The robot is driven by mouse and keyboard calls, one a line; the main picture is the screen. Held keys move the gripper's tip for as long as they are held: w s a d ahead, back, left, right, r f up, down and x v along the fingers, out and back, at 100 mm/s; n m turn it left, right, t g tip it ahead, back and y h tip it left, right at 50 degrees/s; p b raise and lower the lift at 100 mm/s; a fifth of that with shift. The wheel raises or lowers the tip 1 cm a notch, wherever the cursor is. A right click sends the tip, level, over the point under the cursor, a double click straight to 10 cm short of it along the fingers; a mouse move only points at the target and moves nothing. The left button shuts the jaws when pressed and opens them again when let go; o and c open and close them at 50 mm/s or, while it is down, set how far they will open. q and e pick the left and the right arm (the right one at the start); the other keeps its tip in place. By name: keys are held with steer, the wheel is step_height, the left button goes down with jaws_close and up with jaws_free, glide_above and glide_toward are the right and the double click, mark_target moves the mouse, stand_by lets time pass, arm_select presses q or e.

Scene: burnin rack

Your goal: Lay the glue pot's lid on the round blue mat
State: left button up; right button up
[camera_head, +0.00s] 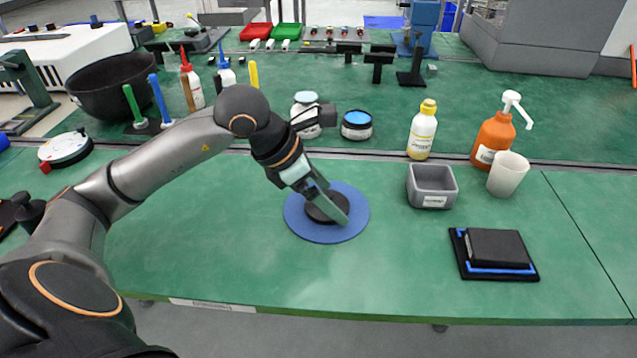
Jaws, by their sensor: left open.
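The round blue mat (298,221) lies on the green table in front of me. A dark round lid (316,211) lies flat near the middle of the mat, partly hidden by my fingers. My left gripper (334,208) points down at the lid from above, open, with its fingers at the lid. Whether the fingers touch the lid I cannot tell. The glue pot (357,131), a low round pot with a blue top surface and no lid on it, stands behind the mat. My right gripper is not in view.
A grey square bin (432,197), a white cup (507,175), an orange pump bottle (492,138) and a yellow-capped bottle (422,132) stand to the right. A white jar (305,118) stands behind my wrist. A black box on a tray (497,250) lies front right. The table left of the mat is clear.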

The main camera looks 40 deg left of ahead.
mark_target(307, 208)
arm_select(q)
steer(key=shift+r, duration=0.35)
steer(key=shift+p+v, duration=0.3)
steer(key=shift+v, duration=0.8)
steer(key=v, duration=0.4)
steer(key=shift+a+f, duration=0.1)
steer(key=shift+v, duration=2.8)
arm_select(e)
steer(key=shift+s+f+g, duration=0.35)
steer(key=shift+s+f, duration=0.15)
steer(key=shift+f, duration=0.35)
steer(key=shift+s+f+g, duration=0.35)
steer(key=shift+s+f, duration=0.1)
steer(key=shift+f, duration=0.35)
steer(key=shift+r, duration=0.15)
